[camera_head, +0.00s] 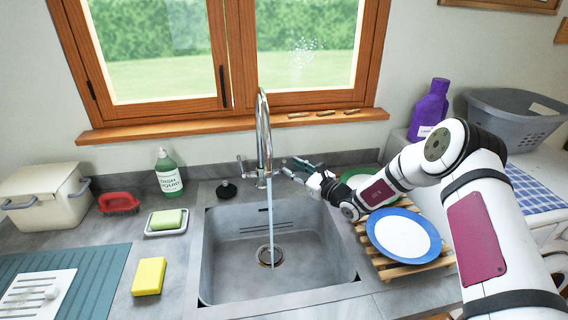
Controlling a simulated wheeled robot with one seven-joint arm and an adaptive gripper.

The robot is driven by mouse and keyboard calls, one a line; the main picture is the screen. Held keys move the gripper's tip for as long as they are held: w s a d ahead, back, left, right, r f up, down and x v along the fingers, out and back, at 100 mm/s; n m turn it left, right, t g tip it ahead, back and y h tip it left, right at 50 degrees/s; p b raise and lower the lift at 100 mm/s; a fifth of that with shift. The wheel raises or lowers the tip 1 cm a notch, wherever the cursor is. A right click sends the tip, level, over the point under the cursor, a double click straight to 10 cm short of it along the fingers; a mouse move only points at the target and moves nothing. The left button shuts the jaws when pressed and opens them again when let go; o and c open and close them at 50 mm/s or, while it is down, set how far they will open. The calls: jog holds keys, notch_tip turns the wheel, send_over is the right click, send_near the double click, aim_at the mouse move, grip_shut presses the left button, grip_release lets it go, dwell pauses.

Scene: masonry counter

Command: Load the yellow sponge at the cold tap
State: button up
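The yellow sponge (149,276) lies flat on the counter to the left of the sink, apart from my gripper. The chrome tap (263,135) stands behind the sink (225,262), and a stream of water (270,215) runs from it towards the drain. A lever (241,166) shows at the tap's left side. My gripper (291,168) is just right of the tap's base, with its fingers apart and nothing seen between them. The fingers may hide a right-hand handle; I cannot tell whether they touch the tap.
Left are a green soap bar (167,219) on a dish, a dish-liquid bottle (168,174), a red brush (119,203) and a draining mat (98,280). Right, a wooden rack (386,268) holds a blue-rimmed plate (403,236). A black plug (226,190) sits behind the sink.

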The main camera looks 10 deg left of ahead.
aim_at(284, 162)
jog(key=shift+x, duration=2.6)
jog(key=shift+a, duration=0.1)
grip_shut()
